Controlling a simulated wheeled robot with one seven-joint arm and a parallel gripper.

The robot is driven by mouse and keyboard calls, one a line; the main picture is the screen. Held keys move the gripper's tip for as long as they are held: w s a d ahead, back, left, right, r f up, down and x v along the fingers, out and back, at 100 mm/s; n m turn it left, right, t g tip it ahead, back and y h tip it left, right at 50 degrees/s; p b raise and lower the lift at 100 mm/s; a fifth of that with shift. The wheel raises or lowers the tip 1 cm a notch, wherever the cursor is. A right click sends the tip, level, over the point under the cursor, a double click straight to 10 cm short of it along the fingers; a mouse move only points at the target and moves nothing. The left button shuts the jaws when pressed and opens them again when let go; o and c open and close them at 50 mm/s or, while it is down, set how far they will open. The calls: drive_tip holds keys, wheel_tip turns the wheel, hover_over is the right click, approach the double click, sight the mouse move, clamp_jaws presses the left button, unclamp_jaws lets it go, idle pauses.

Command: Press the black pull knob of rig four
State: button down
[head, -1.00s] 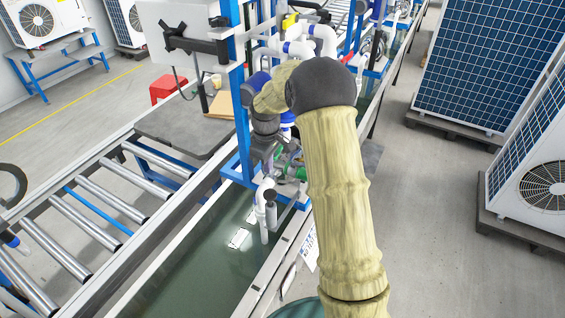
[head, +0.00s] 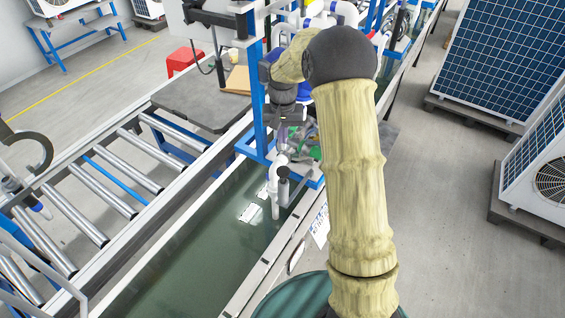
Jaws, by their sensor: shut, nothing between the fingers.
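A pump rig with a blue frame (head: 257,95), white pipes and blue fittings stands over the water trough in the head view. My gripper (head: 283,137) points down from the dark wrist in front of this rig, small and partly lost against the fittings. It is shut and empty. I cannot pick out the black pull knob or a rig number; my arm covers part of the rig. A dark cylinder (head: 283,190) sits beside the white downpipe (head: 275,200) below the gripper, but I cannot tell what it is. I cannot tell whether the gripper touches anything.
The green water trough (head: 190,265) runs along the rig, with a roller conveyor (head: 100,195) to its left. A grey panel (head: 200,104) and a red stool (head: 183,60) lie beyond. Solar panels (head: 505,60) and a fan unit (head: 540,165) stand right, with clear floor (head: 430,210) between.

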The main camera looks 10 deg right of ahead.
sight(283, 170)
drive_tip(key=m, duration=0.3)
drive_tip(key=r+m, duration=0.1)
drive_tip(key=m, duration=0.2)
drive_tip(key=shift+r, duration=0.2)
drive_tip(key=shift+p, duration=0.3)
wheel_tip(283, 170, down, 14)
drive_tip(key=p, duration=0.6)
drive_tip(key=shift+p, duration=0.3)
wheel_tip(283, 170, down, 4)
drive_tip(key=b, duration=0.3)
drive_tip(key=shift+f+b, duration=0.1)
drive_tip(key=shift+b, duration=0.3)
drive_tip(key=shift+s, duration=0.2)
